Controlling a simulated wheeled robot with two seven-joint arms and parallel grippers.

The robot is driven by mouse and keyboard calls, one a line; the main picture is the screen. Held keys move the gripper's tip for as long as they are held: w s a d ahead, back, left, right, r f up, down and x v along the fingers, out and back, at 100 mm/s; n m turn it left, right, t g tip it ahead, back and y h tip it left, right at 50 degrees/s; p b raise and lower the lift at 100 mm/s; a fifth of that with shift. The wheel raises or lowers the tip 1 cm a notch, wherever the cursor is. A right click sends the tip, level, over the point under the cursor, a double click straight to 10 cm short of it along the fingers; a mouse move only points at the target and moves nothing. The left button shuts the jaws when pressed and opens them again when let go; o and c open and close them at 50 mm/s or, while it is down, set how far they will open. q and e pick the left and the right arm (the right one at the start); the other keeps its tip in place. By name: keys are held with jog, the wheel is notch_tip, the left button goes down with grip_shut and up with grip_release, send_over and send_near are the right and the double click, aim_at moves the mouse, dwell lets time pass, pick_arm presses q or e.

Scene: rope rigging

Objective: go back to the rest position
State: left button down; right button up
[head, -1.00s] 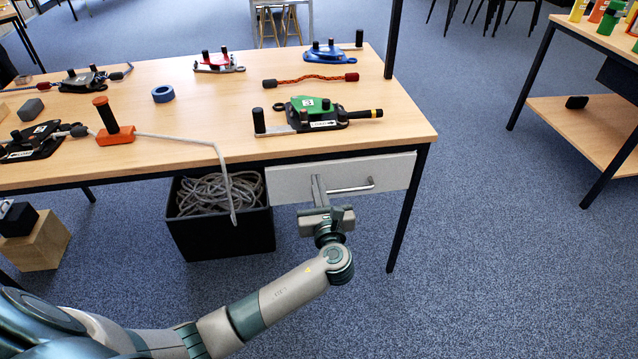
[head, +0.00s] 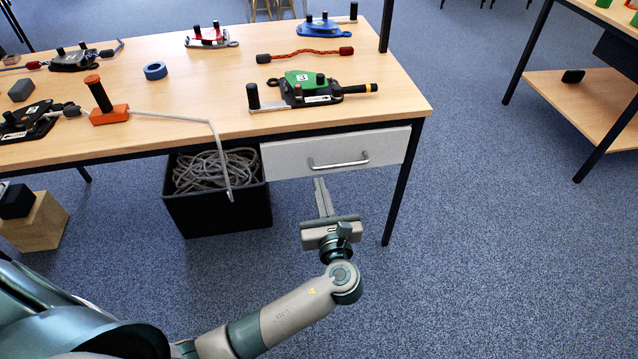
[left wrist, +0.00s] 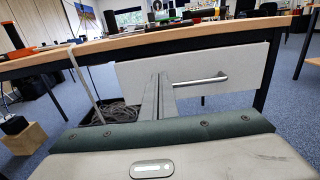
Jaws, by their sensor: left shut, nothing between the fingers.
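My left gripper (head: 322,198) is in front of the workbench, just below the white drawer (head: 290,155) and its metal handle (head: 338,164) in the head view. Its fingers are together with nothing between them, and it stands apart from the handle. In the left wrist view the shut fingers (left wrist: 158,97) point toward the drawer front, with the handle (left wrist: 200,81) just to their right. The drawer looks shut. My right gripper is not in view.
A black bin (head: 218,214) with coiled rope stands left of my gripper under the wooden table (head: 205,100). The tabletop holds a green device (head: 305,80), an orange-handled clamp (head: 108,115) and blue tape (head: 155,71). A wooden block (head: 38,225) is at left. Floor at right is clear.

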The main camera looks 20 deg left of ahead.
pick_arm(q)
jog(key=shift+f, duration=0.1)
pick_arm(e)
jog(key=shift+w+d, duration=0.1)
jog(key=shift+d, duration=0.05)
